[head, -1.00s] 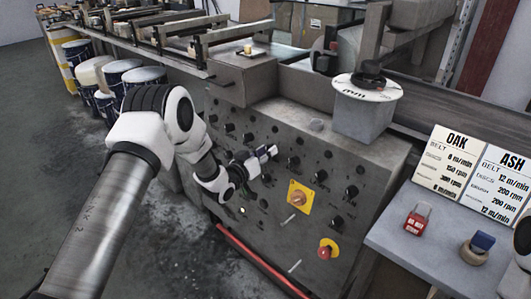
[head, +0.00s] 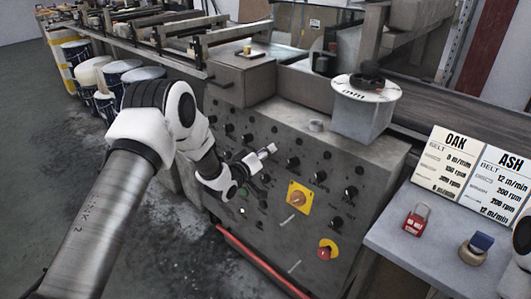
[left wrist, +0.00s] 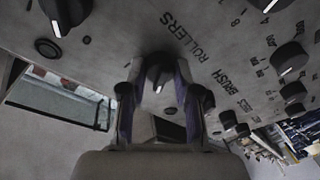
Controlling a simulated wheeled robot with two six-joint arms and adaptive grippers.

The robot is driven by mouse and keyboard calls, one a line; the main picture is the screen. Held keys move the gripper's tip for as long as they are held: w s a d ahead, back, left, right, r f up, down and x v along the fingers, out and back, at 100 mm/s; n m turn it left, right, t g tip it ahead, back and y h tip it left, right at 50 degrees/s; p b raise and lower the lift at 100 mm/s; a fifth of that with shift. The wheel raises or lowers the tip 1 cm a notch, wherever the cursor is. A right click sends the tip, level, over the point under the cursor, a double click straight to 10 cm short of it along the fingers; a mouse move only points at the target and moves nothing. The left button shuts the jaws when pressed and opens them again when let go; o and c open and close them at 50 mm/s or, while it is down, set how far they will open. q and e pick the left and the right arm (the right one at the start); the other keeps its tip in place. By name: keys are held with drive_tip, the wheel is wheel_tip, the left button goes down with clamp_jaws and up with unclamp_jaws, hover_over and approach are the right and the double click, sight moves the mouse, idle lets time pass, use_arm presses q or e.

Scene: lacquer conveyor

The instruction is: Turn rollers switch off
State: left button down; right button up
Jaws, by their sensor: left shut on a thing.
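The rollers switch (left wrist: 158,76) is a dark rotary knob with a pale pointer line, on the grey control panel (left wrist: 225,55) beside the printed word ROLLERS. My left gripper (left wrist: 158,72) has one finger on each side of this knob and is shut on it. In the head view my left gripper (head: 266,153) is at the upper middle of the panel front (head: 325,240). The knob is hidden there behind the fingers. My right gripper is not in view.
Other black knobs (head: 293,162) surround the gripper on the panel. A yellow-plated switch (head: 298,197) and a red emergency button (head: 326,250) sit lower right. A side table (head: 400,245) holds a red padlock (head: 417,218) and two setting cards (head: 443,163).

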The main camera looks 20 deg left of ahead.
use_arm(q)
drive_tip(key=c, duration=0.8)
unclamp_jaws()
drive_tip(key=v, duration=1.2)
